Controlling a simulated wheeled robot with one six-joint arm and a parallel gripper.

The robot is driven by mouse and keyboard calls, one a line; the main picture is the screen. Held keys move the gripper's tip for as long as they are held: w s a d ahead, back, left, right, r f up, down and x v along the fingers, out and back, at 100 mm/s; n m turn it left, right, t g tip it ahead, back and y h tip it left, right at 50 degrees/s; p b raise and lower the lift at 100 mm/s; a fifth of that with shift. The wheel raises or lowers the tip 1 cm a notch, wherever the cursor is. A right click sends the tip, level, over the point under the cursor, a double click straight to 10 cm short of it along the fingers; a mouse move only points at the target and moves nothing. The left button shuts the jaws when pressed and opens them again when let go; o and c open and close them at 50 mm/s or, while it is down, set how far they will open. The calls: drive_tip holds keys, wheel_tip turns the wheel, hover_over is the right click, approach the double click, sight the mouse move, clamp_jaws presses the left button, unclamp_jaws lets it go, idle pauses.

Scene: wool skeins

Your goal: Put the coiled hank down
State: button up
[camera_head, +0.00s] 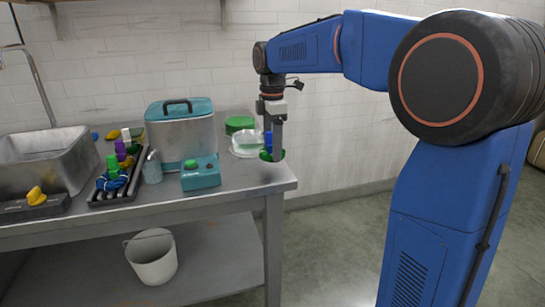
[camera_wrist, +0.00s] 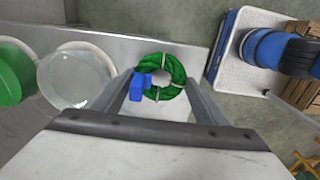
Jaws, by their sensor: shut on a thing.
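The coiled hank is a green ring with pale ties (camera_wrist: 178,72); in the head view its green edge (camera_head: 281,155) shows around my fingertips. My gripper (camera_head: 273,153) points down near the table's back right corner and is shut on the hank. In the wrist view the hank lies between the ends of my two gripper fingers (camera_wrist: 160,84). A blue blocky piece (camera_wrist: 133,97) sits at the ring's left side; I cannot tell whether it is attached. I cannot tell whether the hank touches the tabletop.
The grey table (camera_head: 235,188) ends just right of the hank. A clear round container (camera_head: 246,146) and a green lidded one (camera_head: 239,124) stand beside it. A teal-lidded metal tank (camera_head: 180,135), teal box (camera_head: 201,176), tray of bright items (camera_head: 118,178) and sink (camera_head: 45,160) stand further left.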

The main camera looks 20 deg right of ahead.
drive_tip(key=shift+f, duration=1.85)
drive_tip(key=o, duration=1)
drive_tip(key=shift+f, duration=0.1)
wheel_tip(320, 180, up, 12)
drive_tip(key=shift+r, duration=0.15)
drive_tip(key=s+d+f+m+t, duration=0.1)
drive_tip(key=s+d+f+m, duration=0.1)
drive_tip(key=s+f+m, duration=0.4)
drive_tip(key=s+d+f+m+t, duration=0.2)
drive_tip(key=s+f+m, duration=0.4)
drive_tip(key=s, duration=1)
drive_tip(key=s+d+f+m+t, duration=0.1)
drive_tip(key=s+d+f+m, duration=0.2)
drive_tip(key=s+f+m, duration=0.3)
drive_tip(key=shift+s+f+t, duration=0.15)
drive_tip(key=shift+s+f, duration=0.3)
drive_tip(key=shift+s, duration=0.45)
drive_tip(key=shift+s+f+t, duration=0.1)
drive_tip(key=shift+s+f, duration=0.3)
drive_tip(key=shift+s, duration=0.55)
drive_tip(key=shift+s+f+t, duration=0.15)
drive_tip(key=shift+s+f, duration=0.3)
drive_tip(key=shift+s, duration=0.45)
